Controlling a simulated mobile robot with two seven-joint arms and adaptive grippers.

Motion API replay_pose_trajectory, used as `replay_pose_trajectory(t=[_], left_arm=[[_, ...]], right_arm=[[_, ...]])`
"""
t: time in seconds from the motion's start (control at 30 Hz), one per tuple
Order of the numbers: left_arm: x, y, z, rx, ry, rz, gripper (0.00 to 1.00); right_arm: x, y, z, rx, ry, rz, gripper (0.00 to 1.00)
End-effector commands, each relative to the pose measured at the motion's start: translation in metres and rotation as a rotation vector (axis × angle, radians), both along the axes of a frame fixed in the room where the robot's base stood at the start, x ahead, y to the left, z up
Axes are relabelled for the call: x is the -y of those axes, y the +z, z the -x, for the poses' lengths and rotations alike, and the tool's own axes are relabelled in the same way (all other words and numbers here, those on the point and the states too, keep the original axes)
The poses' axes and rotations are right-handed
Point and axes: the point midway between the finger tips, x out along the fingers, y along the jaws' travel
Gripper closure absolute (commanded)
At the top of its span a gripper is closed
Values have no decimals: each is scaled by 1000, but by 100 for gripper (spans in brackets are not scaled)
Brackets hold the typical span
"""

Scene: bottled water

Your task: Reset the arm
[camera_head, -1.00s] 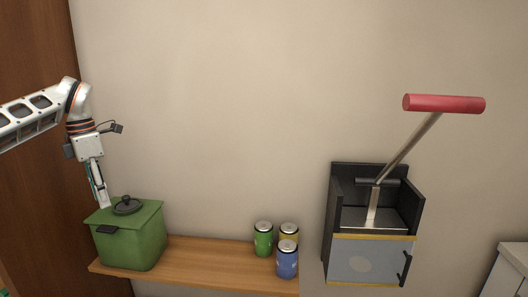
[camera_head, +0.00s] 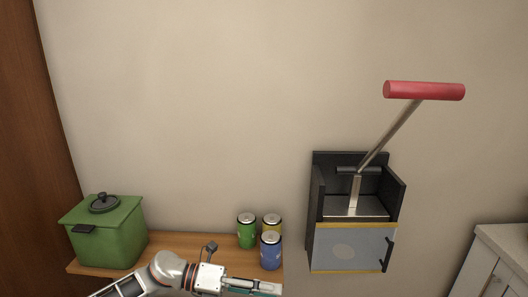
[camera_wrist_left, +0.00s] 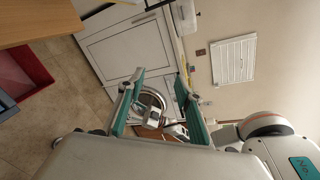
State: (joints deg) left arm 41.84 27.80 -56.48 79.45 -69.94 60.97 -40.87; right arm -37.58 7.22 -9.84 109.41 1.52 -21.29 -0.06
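My left arm reaches in along the bottom of the head view. Its gripper (camera_head: 252,287) points to the right, in front of the shelf's front edge and below the cans. In the left wrist view the two fingers of my left gripper (camera_wrist_left: 160,95) stand apart with nothing held between them. Through the gap I see cabinets and part of a robot structure farther off. My right gripper does not show in the head view.
A wooden shelf (camera_head: 176,246) carries a green lidded pot (camera_head: 108,236), a green can (camera_head: 246,232), a yellow can (camera_head: 272,221) and a blue can (camera_head: 270,252). A wall-mounted crusher (camera_head: 345,246) with a red handle (camera_head: 424,91) hangs right. A cabinet (camera_head: 494,262) stands far right.

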Motion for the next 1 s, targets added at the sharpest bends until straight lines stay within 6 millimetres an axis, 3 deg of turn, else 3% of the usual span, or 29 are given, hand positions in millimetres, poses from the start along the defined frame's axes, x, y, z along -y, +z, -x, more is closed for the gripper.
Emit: replay_pose_trajectory(t=[0.1, 0.2, 0.37, 0.47, 0.6, 0.73, 0.9, 1.0], left_arm=[[21, 5, 11, -162, 133, 183, 65], [24, 7, 11, -311, 263, 322, 65], [6, -5, 6, -576, 492, 520, 65], [-17, -25, 4, -755, 646, 627, 65], [-62, -70, 12, -1012, 876, 758, 65], [-110, -125, 37, -1257, 1097, 858, 65], [-171, -200, 98, -1553, 1386, 956, 65], [-198, -233, 137, -1687, 1525, 990, 65]], right_arm=[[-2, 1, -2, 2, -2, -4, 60], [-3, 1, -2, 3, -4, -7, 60], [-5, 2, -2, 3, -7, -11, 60], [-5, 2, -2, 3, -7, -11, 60], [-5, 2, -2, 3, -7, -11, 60], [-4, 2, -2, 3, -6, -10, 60], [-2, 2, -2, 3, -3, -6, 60], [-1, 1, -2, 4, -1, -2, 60]])
